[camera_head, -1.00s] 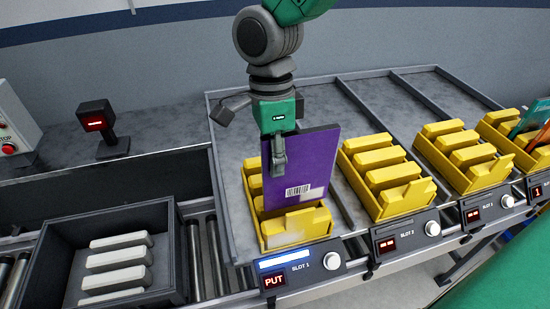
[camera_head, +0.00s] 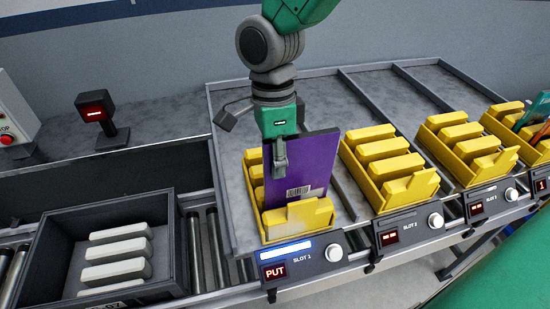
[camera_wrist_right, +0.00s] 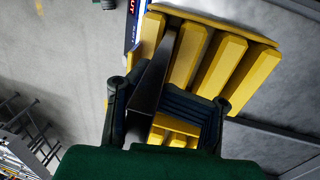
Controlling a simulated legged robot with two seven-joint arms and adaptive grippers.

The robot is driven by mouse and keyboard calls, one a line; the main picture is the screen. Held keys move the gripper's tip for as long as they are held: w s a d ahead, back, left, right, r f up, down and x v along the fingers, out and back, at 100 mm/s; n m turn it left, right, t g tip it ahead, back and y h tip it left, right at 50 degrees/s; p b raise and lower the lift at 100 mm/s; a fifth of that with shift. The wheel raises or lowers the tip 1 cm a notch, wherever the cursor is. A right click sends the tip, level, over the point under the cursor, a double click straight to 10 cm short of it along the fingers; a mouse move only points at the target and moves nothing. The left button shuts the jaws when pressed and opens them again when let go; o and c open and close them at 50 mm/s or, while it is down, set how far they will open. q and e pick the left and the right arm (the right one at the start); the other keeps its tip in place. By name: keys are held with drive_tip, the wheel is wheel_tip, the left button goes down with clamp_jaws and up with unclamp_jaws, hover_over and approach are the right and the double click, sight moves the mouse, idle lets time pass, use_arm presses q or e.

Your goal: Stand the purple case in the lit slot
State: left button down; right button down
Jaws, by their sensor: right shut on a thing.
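The purple case (camera_head: 305,166) stands nearly upright in the head view, with a white barcode label near its lower edge. My right gripper (camera_head: 279,160) is shut on its upper left part; one finger shows in front. The case's lower end is inside the yellow rack (camera_head: 297,216) at slot 1, behind the front wall, so its bottom edge is hidden. I cannot tell whether it touches the rack floor. The slot 1 panel (camera_head: 300,258) has a lit white bar and a red PUT display. The wrist view shows the case edge-on as a dark strip (camera_wrist_right: 152,90) beside yellow dividers.
Yellow racks at slot 2 (camera_head: 408,188) and further right stand apart; the far right one holds colored cases (camera_head: 540,118). A dark tray with pale dividers (camera_head: 160,222) sits on rollers at left. A red-lit scanner (camera_head: 95,112) stands behind it.

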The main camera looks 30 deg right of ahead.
drive_tip(key=shift+f+b, duration=1.05)
drive_tip(key=shift+f, duration=1.4)
drive_tip(key=shift+c, duration=1.6)
unclamp_jaws()
wheel_tip(320, 180, up, 3)
drive_tip(key=p, duration=0.3)
wheel_tip(320, 180, up, 5)
hover_over(276, 182)
drive_tip(key=w, duration=0.1)
drive_tip(key=shift+d+p, duration=0.25)
drive_tip(key=shift+p, duration=0.1)
